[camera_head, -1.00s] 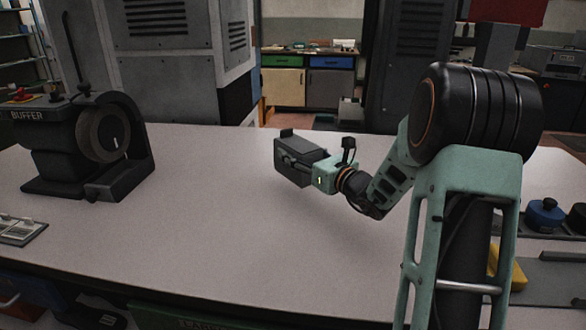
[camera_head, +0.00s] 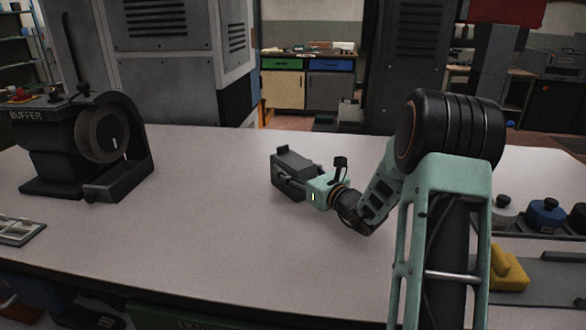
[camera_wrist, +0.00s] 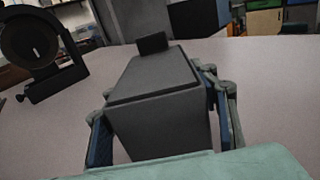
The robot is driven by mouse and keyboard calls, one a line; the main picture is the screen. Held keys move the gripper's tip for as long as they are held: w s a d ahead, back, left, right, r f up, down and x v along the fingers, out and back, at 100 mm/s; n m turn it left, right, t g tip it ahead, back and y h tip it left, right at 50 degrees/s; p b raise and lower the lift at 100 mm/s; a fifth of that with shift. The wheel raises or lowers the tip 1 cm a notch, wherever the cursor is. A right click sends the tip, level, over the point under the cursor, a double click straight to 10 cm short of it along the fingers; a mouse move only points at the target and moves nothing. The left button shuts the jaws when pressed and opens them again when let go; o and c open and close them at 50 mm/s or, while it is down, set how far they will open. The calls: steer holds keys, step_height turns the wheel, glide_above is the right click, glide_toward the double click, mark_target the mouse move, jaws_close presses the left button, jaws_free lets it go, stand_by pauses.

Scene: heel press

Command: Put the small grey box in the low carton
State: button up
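The small grey box (camera_head: 296,160) is a dark grey block with a small upright tab at its far end. My gripper (camera_head: 289,180) has its fingers along two sides of it, and the box moves with it. In the wrist view the box (camera_wrist: 158,110) fills the space between the blue finger pads of my gripper (camera_wrist: 160,128). The box is over the middle of the pale bench; I cannot tell whether its underside touches the top. I cannot make out a low carton in either view.
A black buffer machine (camera_head: 62,150) stands on the left of the bench (camera_head: 215,240). At the right are a blue-knobbed part (camera_head: 546,214), a yellow piece (camera_head: 508,268) and a grey plate (camera_head: 555,278). The bench between the buffer and my arm is clear.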

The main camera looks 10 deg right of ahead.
steer(key=shift+o, duration=1.4)
steer(key=shift+r, duration=0.15)
